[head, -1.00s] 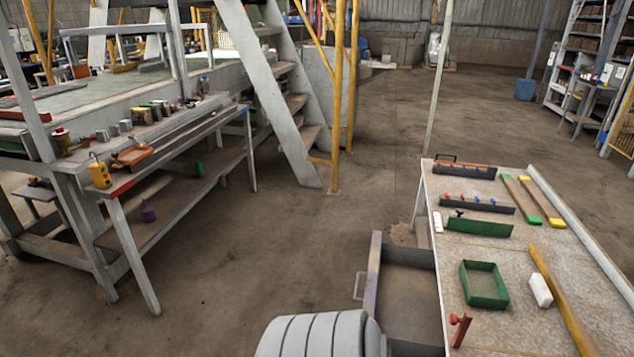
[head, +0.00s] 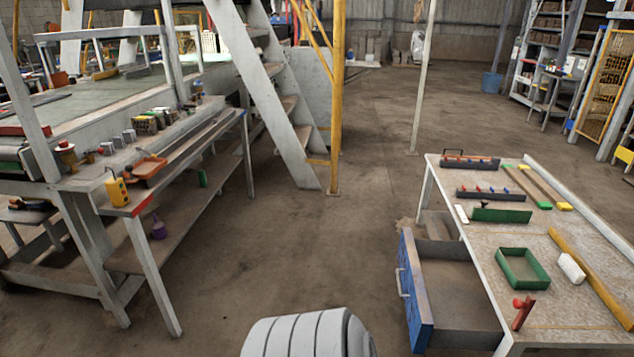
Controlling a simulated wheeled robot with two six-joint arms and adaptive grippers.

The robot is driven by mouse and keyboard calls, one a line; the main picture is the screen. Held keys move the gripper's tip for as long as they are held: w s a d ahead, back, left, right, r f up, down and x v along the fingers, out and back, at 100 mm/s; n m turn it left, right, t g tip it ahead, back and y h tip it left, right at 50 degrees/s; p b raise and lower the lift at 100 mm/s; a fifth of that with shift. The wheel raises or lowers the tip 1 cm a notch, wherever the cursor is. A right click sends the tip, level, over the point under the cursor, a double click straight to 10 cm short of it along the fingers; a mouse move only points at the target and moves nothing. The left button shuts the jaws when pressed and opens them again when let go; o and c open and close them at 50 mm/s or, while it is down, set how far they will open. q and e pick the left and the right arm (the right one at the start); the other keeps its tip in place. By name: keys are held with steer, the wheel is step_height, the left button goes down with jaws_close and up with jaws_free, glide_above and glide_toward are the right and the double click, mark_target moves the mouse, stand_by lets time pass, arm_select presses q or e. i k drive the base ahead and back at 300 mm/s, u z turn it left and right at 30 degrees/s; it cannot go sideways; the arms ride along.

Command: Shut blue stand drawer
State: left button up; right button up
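The blue stand drawer (head: 418,292) is pulled out from the left side of the grey-topped stand (head: 480,241) at the right of the head view. Its blue front faces left and carries a pale bar handle (head: 401,284). The inside of the drawer shows and looks empty. A white ribbed part of my own arm or body shows at the bottom centre, left of the drawer and apart from it. Neither gripper shows in this view.
The stand top holds a green tray (head: 523,268), a white block (head: 571,268), a red clamp-like tool (head: 523,312) and a yellow bar (head: 590,278). A long workbench (head: 150,222) stands at the left. The floor (head: 300,250) between bench and stand is clear.

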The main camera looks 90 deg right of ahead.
mark_target(449, 305)
steer(key=z, duration=3.55)
steer(key=k, duration=0.3)
steer(key=u, duration=0.95)
steer(key=i, duration=1.3)
steer(key=z, duration=0.5)
steer(key=i, duration=0.8)
steer(key=z, duration=0.8)
